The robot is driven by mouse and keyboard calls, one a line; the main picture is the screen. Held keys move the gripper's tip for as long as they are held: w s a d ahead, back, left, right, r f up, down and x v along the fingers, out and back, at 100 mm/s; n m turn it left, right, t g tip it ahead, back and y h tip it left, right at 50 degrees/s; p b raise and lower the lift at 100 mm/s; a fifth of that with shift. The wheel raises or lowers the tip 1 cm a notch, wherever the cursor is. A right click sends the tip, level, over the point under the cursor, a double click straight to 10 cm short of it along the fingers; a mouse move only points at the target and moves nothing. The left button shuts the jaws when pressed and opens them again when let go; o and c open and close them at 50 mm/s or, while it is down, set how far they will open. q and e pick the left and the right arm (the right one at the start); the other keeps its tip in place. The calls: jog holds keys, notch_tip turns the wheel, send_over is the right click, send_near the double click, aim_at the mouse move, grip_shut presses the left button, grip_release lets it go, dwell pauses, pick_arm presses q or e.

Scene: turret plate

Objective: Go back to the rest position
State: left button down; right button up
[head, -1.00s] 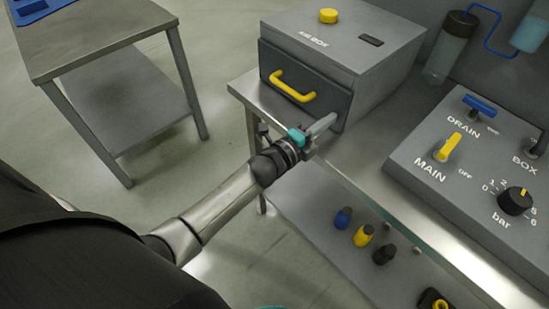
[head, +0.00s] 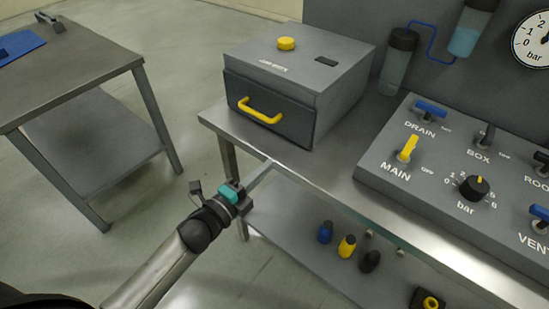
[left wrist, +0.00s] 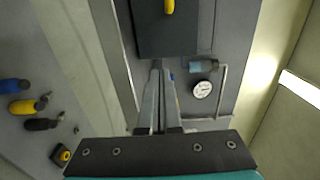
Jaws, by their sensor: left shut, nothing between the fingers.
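My left gripper (head: 262,175) is shut and empty in the head view. It hangs in front of the steel bench's front edge, below and apart from the box's drawer. In the left wrist view its two long fingers (left wrist: 158,72) lie together with nothing between them. The grey box (head: 300,65) stands on the bench with its dark drawer front closed and a yellow handle (head: 261,111) on it. The handle also shows at the top of the left wrist view (left wrist: 168,7). My right gripper is in neither view.
A control panel (head: 440,185) with valve levers and a knob stands on the steel bench (head: 340,180), right of the box. A side table (head: 75,80) stands at the left, with open floor between.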

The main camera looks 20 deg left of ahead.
pick_arm(q)
jog(key=s+a+f+n+g+y+b, duration=0.15)
jog(key=s+f+n, duration=0.25)
jog(key=f, duration=0.5)
jog(key=s+a+f+n+g+y, duration=0.1)
jog(key=s+f+n+g+y, duration=0.2)
jog(key=f, duration=0.6)
jog(key=s+a+f+n+g+y, duration=0.15)
jog(key=s+f+n, duration=0.35)
jog(key=f, duration=0.5)
jog(key=s+f+n+g, duration=0.2)
jog(key=s+f, duration=0.3)
jog(key=s, duration=0.4)
jog(key=s+d+f+n+g+b, duration=0.1)
jog(key=s+f+n+g, duration=0.2)
jog(key=s, duration=0.6)
jog(key=s+d+f+n+g, duration=0.1)
jog(key=s+f+g, duration=0.4)
jog(key=s, duration=0.5)
notch_tip(320, 180, down, 2)
jog(key=shift+f+n+b, duration=0.25)
jog(key=shift+n+b, duration=0.1)
jog(key=shift+n, duration=0.45)
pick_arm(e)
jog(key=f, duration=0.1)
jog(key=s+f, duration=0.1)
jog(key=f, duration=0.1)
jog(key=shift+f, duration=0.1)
